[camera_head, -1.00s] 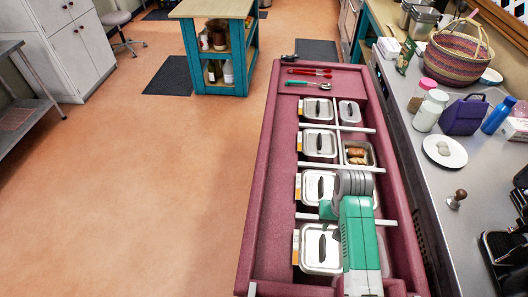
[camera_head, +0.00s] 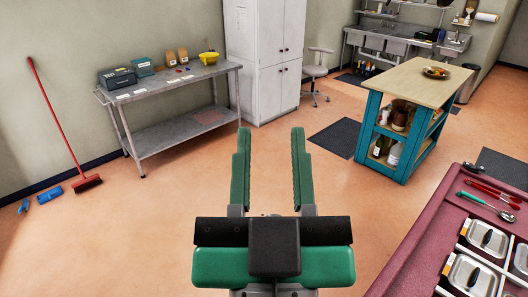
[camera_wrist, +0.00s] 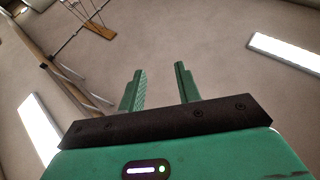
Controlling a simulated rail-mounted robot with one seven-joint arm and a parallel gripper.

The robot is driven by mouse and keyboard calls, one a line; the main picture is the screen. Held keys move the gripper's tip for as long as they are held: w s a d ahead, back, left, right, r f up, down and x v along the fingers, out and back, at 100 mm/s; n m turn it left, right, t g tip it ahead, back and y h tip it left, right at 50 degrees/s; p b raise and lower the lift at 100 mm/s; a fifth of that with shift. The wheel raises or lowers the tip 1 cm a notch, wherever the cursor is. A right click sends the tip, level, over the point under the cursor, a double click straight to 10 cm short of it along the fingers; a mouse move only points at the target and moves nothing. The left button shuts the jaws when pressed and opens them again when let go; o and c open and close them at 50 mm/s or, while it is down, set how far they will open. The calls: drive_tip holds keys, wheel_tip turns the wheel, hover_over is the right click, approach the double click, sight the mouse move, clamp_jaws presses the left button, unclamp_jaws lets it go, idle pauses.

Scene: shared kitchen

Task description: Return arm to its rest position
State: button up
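My gripper (camera_head: 271,172) is green with a black crossbar and is raised in front of the head camera. Its two fingers stand wide apart with nothing between them. In the wrist view my gripper (camera_wrist: 160,90) also shows open and empty, with the ceiling and light panels behind it. The maroon serving counter (camera_head: 420,235) with lidded metal containers (camera_head: 465,275) lies to the right of my gripper, apart from it.
A teal island with a wooden top (camera_head: 415,85) stands at the back right. A metal table (camera_head: 175,85) stands at the left wall, with a red broom (camera_head: 60,130) beside it. White cabinets (camera_head: 268,60) stand behind. Open orange floor surrounds my gripper.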

drive_tip(key=shift+t+y, duration=0.4)
drive_tip(key=shift+t, duration=0.2)
drive_tip(key=s, duration=0.1)
drive_tip(key=s+a+r, duration=0.1)
drive_tip(key=s+r, duration=0.1)
drive_tip(key=shift+a+r, duration=0.15)
drive_tip(key=shift+a, duration=0.1)
wheel_tip(320, 180, up, 14)
drive_tip(key=p, duration=1.4)
drive_tip(key=shift+a, duration=0.1)
